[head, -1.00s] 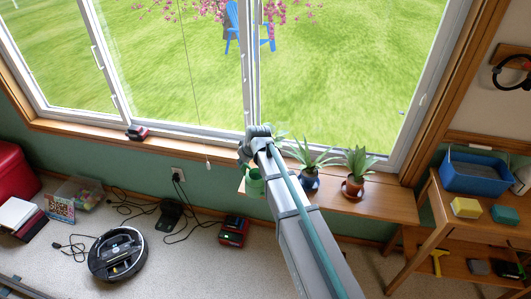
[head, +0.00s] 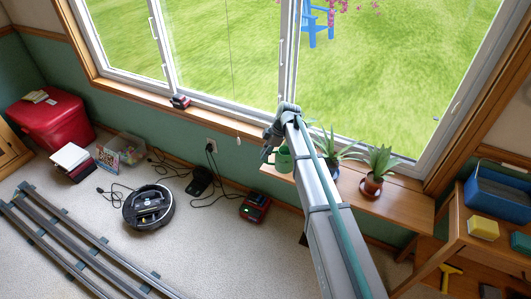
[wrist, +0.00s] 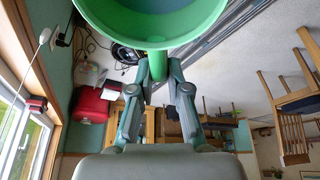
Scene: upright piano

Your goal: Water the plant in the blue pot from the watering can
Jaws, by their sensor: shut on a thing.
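The green watering can (head: 284,158) hangs at the end of my arm, at the left end of the wooden window shelf. In the wrist view, its round body (wrist: 150,25) fills the top and my gripper (wrist: 157,78) is shut on its upright green handle (wrist: 157,65). In the head view my gripper (head: 276,137) is partly hidden by the arm. The blue pot (head: 332,171) with a spiky green plant (head: 337,143) stands on the shelf, right of the can and partly behind my arm. Whether the can holds water cannot be seen.
A terracotta pot (head: 372,186) with a similar plant stands right of the blue pot on the wooden shelf (head: 405,203). Window glass rises behind. A wooden table (head: 450,240) with a blue bin (head: 497,195) stands at right. A robot vacuum (head: 148,207) and rails (head: 85,240) are on the floor.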

